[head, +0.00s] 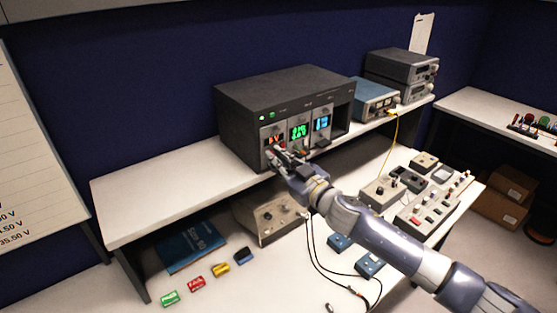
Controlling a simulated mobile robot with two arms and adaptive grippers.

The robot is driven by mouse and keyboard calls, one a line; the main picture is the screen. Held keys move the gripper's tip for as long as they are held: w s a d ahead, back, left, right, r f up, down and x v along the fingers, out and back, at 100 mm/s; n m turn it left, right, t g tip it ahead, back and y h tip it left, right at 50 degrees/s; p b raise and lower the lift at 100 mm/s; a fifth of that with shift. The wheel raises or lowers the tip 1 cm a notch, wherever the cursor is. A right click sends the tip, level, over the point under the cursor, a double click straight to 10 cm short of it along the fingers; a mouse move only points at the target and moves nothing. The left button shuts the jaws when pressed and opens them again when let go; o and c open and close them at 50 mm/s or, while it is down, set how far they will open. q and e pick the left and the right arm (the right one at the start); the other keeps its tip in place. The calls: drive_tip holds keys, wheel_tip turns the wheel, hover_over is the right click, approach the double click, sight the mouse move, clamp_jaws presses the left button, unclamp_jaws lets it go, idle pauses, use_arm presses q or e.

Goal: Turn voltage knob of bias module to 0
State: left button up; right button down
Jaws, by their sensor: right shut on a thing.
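The dark instrument chassis (240,105) stands on the raised shelf and holds several plug-in modules. The leftmost module (265,134) has an orange-red display (274,138), its digits too small to read surely. I cannot read a label that names the bias module. My right gripper (273,153) is at the lower front of this leftmost module, shut on what seems to be its knob. The fingers hide the knob, so its pointer cannot be seen. My left gripper is not in view.
Modules with green (299,131) and blue (322,123) displays sit just right of the gripper. A blue instrument (373,98) and stacked grey units (402,67) stand further right. A grey box (268,218) lies below the shelf. The shelf's left part (150,195) is clear.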

drive_tip(key=c, duration=1.6)
unclamp_jaws()
drive_tip(key=v, duration=1.2)
